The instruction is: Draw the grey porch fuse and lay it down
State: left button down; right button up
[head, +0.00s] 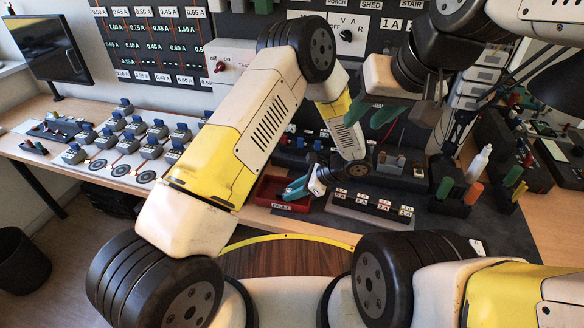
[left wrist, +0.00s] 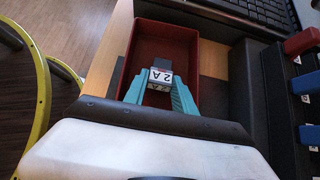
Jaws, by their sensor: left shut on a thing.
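My left gripper (head: 292,190) has teal fingers and sits at the red tray (head: 262,190) on the bench. In the left wrist view its fingers (left wrist: 160,88) are shut on a grey fuse (left wrist: 161,75) marked 2 A. The fuse is over the near part of the red tray (left wrist: 190,34); I cannot tell whether it touches the tray floor. The visible tray floor beyond it is empty. My right gripper (head: 373,112) has green fingers, spread apart with nothing seen between them, in front of the wall panel at upper right.
A labelled fuse rack (head: 372,208) stands right of the tray. A blue-and-red row of parts (head: 300,143) lies behind it. A bottle (head: 478,164) and tool holders stand at right. Several grey-blue units (head: 135,127) fill the left bench. My left arm hides the middle.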

pick_arm(q)
jog(key=c, duration=0.9)
grip_release()
jog(key=shift+c, duration=0.2)
jog(key=v, duration=0.7)
jog(key=shift+s+d+r, duration=0.1)
jog(key=shift+d+r, duration=0.15)
jog(key=shift+d, duration=0.05)
